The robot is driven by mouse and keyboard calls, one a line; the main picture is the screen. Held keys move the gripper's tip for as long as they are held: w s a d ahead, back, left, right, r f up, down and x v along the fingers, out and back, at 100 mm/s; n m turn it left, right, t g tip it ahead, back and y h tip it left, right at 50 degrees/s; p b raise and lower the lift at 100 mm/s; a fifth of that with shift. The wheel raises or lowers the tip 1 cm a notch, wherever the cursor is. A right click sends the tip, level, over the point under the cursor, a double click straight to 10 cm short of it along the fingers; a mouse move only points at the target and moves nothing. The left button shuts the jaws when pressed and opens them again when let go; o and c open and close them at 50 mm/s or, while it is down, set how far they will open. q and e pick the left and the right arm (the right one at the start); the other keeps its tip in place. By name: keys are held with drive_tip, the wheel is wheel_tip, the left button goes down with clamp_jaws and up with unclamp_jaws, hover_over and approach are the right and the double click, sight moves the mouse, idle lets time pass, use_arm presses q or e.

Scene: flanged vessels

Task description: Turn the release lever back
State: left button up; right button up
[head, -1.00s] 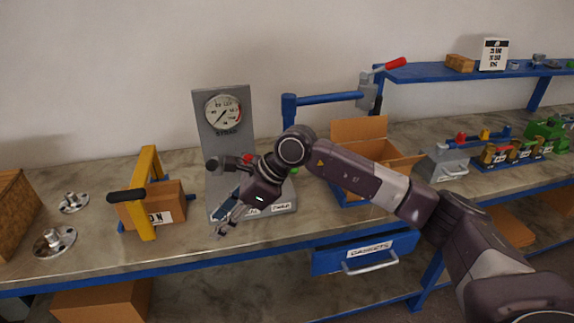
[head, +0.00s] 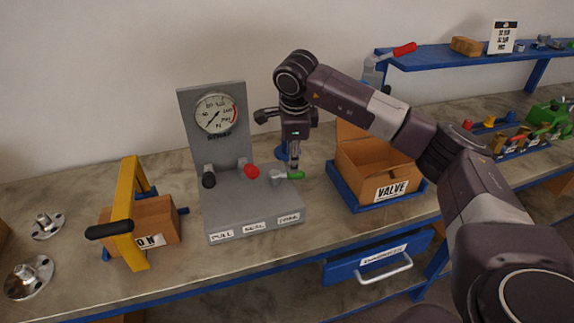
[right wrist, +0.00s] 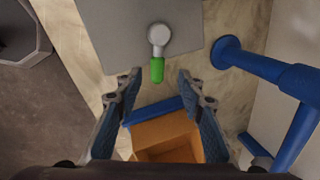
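The grey test stand (head: 246,192) has a dial gauge on its upright panel and three controls on its base: a black-ended one (head: 208,180), a red one (head: 251,171) and a green-handled lever (head: 290,175) at the right. The green handle points right in the head view. My right gripper (head: 294,164) points down just above this lever. In the right wrist view the gripper (right wrist: 158,85) is open and empty, and the green handle (right wrist: 157,70) lies near the gap between its fingertips. I cannot tell if they touch. My left gripper is not in view.
An open cardboard box (head: 352,163) in a blue tray stands right of the stand. A yellow frame with a black grip (head: 128,205) stands at the left, by metal flanges (head: 28,277). A blue drawer (head: 375,258) sticks out below the bench edge.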

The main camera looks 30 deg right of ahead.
sight(293, 176)
drive_tip(key=x, duration=0.1)
drive_tip(key=p+x, duration=0.1)
drive_tip(key=x, duration=0.2)
drive_tip(key=shift+s+f, duration=0.2)
drive_tip(key=shift+f, duration=0.25)
drive_tip(key=shift+x, duration=0.8)
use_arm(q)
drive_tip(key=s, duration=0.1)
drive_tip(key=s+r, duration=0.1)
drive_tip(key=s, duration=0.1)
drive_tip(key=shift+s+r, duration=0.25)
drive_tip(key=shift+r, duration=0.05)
use_arm(e)
drive_tip(key=shift+w, duration=0.1)
clamp_jaws()
